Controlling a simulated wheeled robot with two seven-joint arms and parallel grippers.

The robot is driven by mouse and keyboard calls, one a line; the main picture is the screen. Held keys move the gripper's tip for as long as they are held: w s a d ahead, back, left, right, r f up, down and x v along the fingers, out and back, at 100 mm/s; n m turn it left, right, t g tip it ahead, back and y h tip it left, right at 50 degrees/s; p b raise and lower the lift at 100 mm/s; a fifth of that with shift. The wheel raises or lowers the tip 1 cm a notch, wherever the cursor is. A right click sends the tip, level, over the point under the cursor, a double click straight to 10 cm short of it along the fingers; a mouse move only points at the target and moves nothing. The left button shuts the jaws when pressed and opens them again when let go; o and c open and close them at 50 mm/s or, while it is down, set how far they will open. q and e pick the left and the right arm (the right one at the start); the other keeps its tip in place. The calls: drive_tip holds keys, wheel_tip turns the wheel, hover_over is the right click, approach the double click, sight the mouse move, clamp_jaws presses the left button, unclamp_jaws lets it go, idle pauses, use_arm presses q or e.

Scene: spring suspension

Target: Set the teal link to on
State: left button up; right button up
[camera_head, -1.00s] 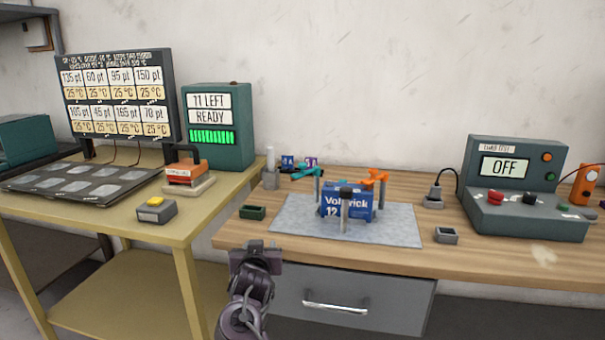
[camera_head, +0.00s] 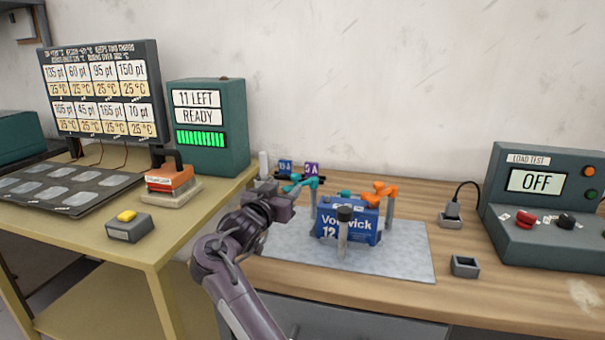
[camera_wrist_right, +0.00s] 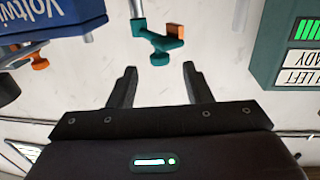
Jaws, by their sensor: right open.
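The teal link (camera_head: 313,182) sits on top of a grey post at the left of the blue Voltwick battery box (camera_head: 333,222). It also shows in the right wrist view (camera_wrist_right: 153,42), with a small orange-brown tip, just beyond my fingers. My right gripper (camera_head: 298,187) is open beside the teal link on its left, and partly hides it. In the right wrist view the two dark fingers (camera_wrist_right: 157,72) are apart with nothing between them. An orange link (camera_head: 379,194) is on the right post. My left gripper is not in view.
The battery box stands on a grey mat (camera_head: 405,255). The load test console (camera_head: 548,205) at the right reads OFF. A charger display (camera_head: 206,127) stands at the left. The mat's right side is clear.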

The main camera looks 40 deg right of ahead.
sight(296, 175)
drive_tip(key=x, duration=0.7)
drive_tip(key=shift+r, duration=0.15)
clamp_jaws()
